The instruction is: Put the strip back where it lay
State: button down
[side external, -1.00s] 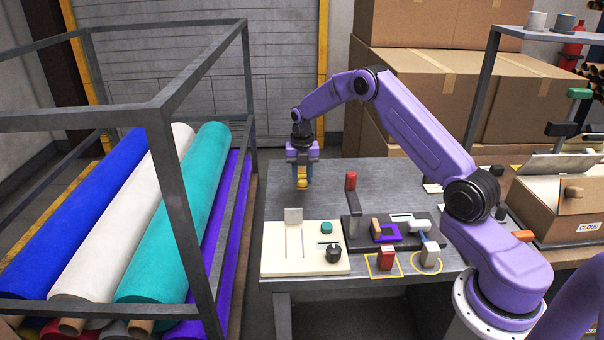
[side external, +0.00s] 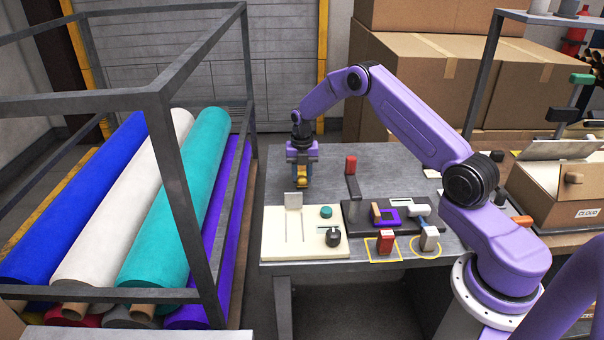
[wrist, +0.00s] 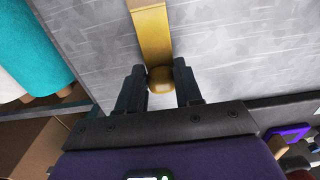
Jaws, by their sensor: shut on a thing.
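A gold-yellow strip (wrist: 151,35) with a rounded knob-like end (wrist: 160,80) shows in the wrist view. My gripper (wrist: 160,88) is shut on that end, with one dark finger on each side. In the side external view, my gripper (side external: 302,172) is over the back left part of the grey table, with the yellow strip (side external: 301,182) under it. The strip looks small there, and I cannot tell whether it touches the table.
A cream board (side external: 277,246) with knobs stands at the table's front left. A red block (side external: 386,242) and a pale block (side external: 429,238) stand in front. The rack of felt rolls (side external: 190,200) is left.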

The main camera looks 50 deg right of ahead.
jog(key=shift+f, duration=0.5)
dwell(0.4)
jog(key=c, duration=0.7)
grip_release()
jog(key=shift+r, duration=0.1)
notch_tip(320, 180, up, 17)
jog(key=shift+r, duration=0.15)
